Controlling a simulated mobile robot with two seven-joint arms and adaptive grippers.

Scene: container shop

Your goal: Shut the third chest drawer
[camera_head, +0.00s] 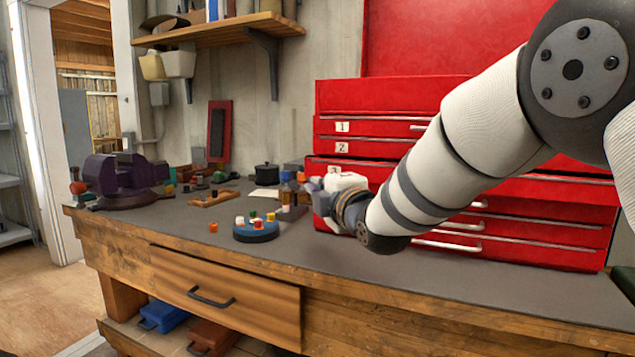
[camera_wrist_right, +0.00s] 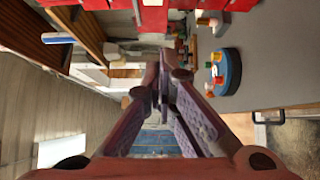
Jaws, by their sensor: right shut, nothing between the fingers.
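A red tool chest (camera_head: 400,95) stands at the back of the bench, with drawers marked 1, 2 and 3 at its left side. The third chest drawer (camera_head: 316,162) stands out a little past the fronts above it; most of its front is hidden behind my right arm and gripper. My right gripper (camera_head: 308,186) is in front of that drawer's left end, with its fingers pointing left. In the right wrist view the gripper's fingers (camera_wrist_right: 160,85) are together and empty. I cannot tell whether it touches the drawer. My left gripper is in neither view.
A blue round holder (camera_head: 256,236) with small coloured pieces sits on the bench left of the gripper. A purple vise (camera_head: 120,180), a black pot (camera_head: 266,173) and a wooden rack (camera_head: 212,199) are further left. The bench front (camera_head: 400,285) is clear.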

